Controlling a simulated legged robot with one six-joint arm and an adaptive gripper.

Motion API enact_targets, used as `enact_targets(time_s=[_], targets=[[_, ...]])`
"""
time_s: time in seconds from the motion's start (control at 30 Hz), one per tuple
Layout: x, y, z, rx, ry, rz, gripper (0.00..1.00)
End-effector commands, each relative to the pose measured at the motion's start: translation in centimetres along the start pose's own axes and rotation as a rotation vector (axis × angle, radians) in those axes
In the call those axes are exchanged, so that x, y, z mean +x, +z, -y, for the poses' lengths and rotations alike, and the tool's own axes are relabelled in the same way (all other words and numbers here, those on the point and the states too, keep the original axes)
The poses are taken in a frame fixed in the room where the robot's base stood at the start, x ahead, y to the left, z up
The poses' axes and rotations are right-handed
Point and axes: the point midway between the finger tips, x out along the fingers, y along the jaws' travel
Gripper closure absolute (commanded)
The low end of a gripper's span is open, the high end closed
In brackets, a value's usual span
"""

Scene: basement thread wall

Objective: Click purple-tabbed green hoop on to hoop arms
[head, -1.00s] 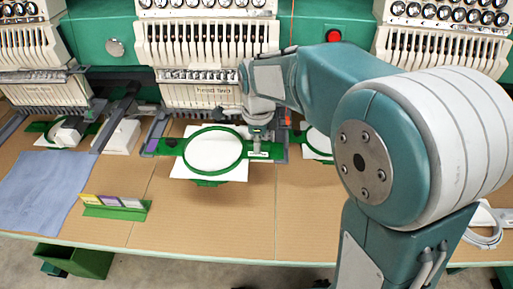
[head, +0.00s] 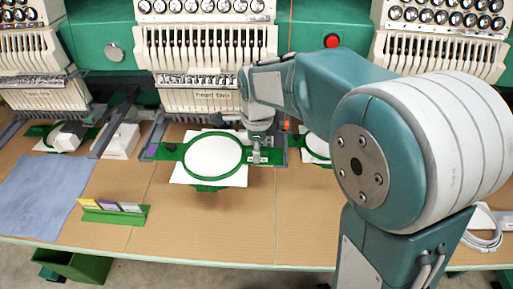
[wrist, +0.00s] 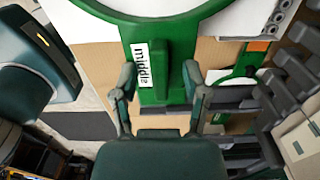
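The green hoop (head: 184,160) holds white fabric (head: 213,155). It lies level in front of the middle machine head, between the two grey hoop arms, left (head: 157,135) and right (head: 281,150). Its purple tab (head: 151,151) is at the left end, by the left arm. I cannot tell whether the ends are clicked on. My gripper (head: 260,158) is over the hoop's right bracket. In the wrist view, the gripper's fingers (wrist: 160,88) stand apart either side of the green bracket (wrist: 180,60), which has a raised fin and a label reading "middle"; no grip on the fin shows.
Another hooped piece (head: 317,145) is to the right, partly behind my arm, and one (head: 60,138) is to the left. A blue cloth (head: 45,190) and a green card holder (head: 113,213) lie on the table (head: 200,230). The front middle is clear.

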Motion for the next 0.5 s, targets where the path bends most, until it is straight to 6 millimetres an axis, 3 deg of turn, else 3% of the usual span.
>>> enact_targets(time_s=[0.27,0.5], targets=[[-0.7,0.0,0.1,0.000,-0.002,0.001,0.41],[-5.2,0.1,0.2,0.000,-0.005,0.002,0.41]])
